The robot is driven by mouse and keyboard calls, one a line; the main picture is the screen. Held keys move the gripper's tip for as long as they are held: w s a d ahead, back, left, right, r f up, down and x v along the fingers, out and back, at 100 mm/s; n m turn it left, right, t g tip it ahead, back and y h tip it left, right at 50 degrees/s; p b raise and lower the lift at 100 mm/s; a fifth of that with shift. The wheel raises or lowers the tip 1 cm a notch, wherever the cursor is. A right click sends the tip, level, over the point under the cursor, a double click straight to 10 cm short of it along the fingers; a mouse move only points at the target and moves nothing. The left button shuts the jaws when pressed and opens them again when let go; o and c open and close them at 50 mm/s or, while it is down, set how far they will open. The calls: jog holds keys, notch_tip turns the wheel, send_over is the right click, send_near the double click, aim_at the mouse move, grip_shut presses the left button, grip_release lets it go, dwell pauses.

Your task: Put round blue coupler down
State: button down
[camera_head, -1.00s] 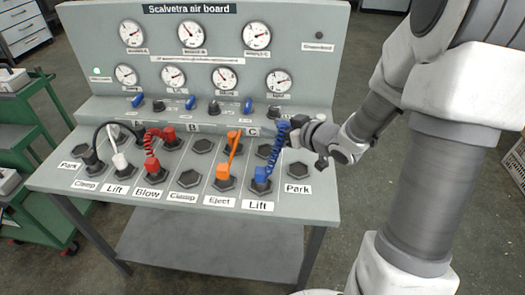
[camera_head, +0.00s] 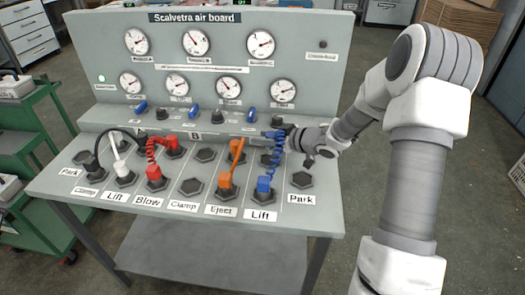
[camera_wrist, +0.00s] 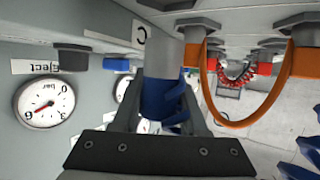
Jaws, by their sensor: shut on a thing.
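My gripper (camera_head: 281,134) is shut on the round blue coupler (camera_head: 273,134) at the upper end of a blue coiled hose (camera_head: 278,152). In the head view the coupler is above the back-row socket of column C (camera_head: 268,159), apart from it as far as I can tell. The hose's other end, a blue block (camera_head: 264,184), sits on the front socket marked Lift. In the wrist view the coupler (camera_wrist: 160,98) is between my fingers, with a grey cylindrical end; the fingers partly hide it. A hexagonal socket (camera_wrist: 166,4) shows at the top edge.
An orange hose (camera_head: 237,152) stands close left of the coupler. The gauge panel (camera_head: 205,75) rises behind. The Park socket (camera_head: 302,180) at right is empty.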

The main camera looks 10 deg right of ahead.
jog(key=shift+w+a+f, duration=0.15)
jog(key=shift+w+f, duration=0.3)
jog(key=shift+f+b, duration=0.7)
jog(key=shift+f, duration=1.1)
jog(key=shift+f, duration=0.2)
jog(key=c, duration=0.7)
grip_release()
